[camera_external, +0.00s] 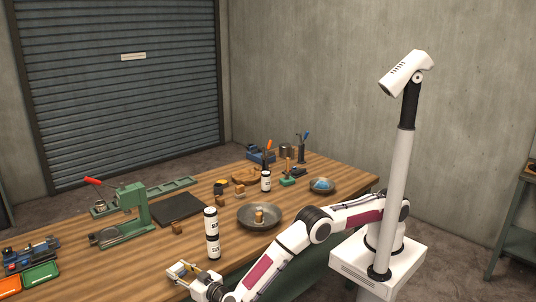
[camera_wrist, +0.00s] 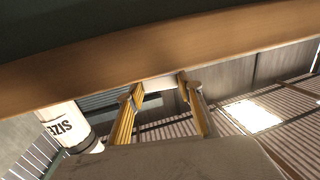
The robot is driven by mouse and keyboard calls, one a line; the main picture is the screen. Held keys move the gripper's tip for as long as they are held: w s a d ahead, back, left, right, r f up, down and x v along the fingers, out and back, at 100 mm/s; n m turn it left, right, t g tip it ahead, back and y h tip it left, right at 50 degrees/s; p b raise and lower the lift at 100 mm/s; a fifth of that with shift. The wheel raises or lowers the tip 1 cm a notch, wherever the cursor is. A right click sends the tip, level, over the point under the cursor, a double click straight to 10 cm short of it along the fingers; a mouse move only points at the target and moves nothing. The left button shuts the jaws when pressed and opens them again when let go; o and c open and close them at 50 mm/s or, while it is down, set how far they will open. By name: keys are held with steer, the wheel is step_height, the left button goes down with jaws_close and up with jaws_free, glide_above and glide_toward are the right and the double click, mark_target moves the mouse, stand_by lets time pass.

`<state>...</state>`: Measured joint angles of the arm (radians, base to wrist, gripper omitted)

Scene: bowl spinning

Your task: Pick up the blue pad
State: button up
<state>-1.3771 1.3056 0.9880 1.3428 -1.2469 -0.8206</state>
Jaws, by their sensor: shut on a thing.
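A blue thing (camera_external: 321,184), likely the blue pad, lies in a small dark dish (camera_external: 323,192) at the table's far right end. My gripper (camera_external: 183,270) is at the near edge of the table, far from that dish. In the wrist view my gripper's (camera_wrist: 160,88) yellow fingers are apart, with a pale block-like thing (camera_wrist: 162,82) between their tips. I cannot make out what this thing is. The blue thing does not show in the wrist view.
Two white labelled bottles (camera_external: 211,221) (camera_external: 213,248) stand close to my gripper; one labelled bottle shows in the wrist view (camera_wrist: 65,126). A green press (camera_external: 130,212) stands at left.

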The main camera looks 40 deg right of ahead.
mark_target(180, 273)
step_height(180, 273, up, 10)
steer(key=shift+f, duration=0.2)
stand_by(0.4)
